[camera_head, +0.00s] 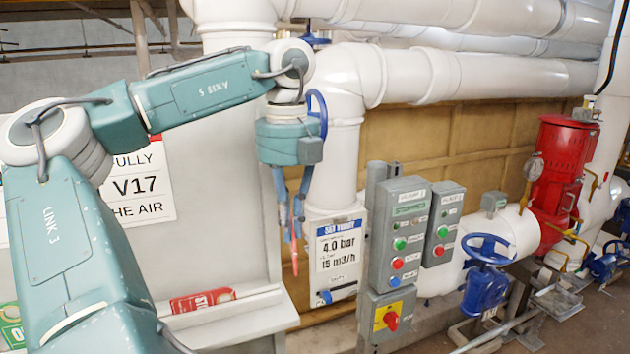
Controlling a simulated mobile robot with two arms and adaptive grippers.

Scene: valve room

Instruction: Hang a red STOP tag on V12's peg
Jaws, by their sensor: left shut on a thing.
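My left gripper (291,222) points down in front of the white pipe and is shut on a thin red thing (294,262), which looks like a red tag seen nearly edge-on. Its lettering cannot be read. Another red tag (203,300) lies on the white ledge at lower left, below the arm. V12's peg and label cannot be made out. A blue handwheel (318,110) shows partly behind my left wrist. My right gripper is not in view.
A grey button box (400,238) and a blue-topped sign (339,252) stand just right of the gripper. Further right are a blue valve (486,275) and a red cylinder (562,180). A white ledge (240,318) with a green tag (11,325) runs along lower left.

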